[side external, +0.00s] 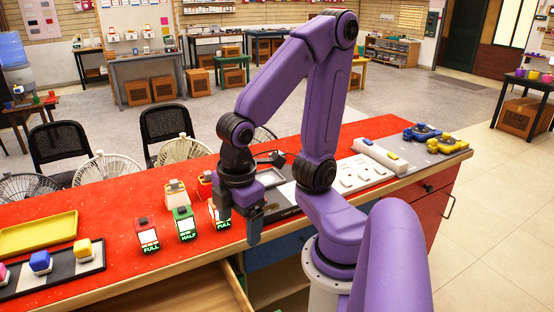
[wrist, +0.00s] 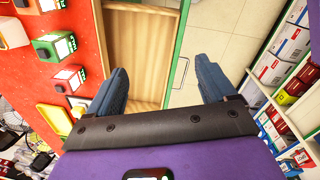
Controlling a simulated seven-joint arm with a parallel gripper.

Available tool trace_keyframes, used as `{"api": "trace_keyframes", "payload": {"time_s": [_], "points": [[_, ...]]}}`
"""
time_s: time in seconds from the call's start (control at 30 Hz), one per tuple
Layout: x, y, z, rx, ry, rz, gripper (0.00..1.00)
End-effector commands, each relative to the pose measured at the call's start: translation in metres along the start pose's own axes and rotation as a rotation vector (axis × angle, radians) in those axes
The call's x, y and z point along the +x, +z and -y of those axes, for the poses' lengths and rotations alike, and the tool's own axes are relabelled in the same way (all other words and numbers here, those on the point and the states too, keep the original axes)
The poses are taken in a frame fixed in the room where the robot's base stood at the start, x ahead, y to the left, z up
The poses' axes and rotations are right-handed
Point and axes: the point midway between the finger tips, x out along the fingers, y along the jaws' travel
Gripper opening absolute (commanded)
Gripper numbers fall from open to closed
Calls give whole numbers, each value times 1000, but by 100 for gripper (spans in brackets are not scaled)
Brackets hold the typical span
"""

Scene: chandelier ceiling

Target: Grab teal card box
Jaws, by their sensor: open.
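My gripper (side external: 254,222) hangs at the front edge of the red workbench, pointing down. In the wrist view its two blue-grey fingers (wrist: 160,72) are wide apart with nothing between them. They are over an open wooden drawer (wrist: 138,35) and the pale floor beside it. Small card boxes (wrist: 290,45) stand on a shelf to the right of the fingers, apart from them. They look white, red and bluish. I cannot tell for certain which one, if any, is the teal card box, and I see none in the side view.
The red bench top (side external: 120,205) holds several small lit devices (side external: 148,236), a yellow tray (side external: 38,234) and a white power strip (side external: 362,172). The open drawer (side external: 185,290) juts out below the front edge.

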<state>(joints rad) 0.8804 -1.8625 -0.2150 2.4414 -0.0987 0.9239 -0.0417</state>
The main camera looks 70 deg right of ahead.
Motion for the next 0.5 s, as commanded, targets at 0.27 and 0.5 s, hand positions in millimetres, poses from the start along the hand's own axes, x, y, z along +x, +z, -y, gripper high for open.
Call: {"api": "trace_keyframes", "payload": {"time_s": [0.27,0.5], "points": [[19,-10,-116,26,164,179,84],[40,20,-217,25,240,374,84]]}}
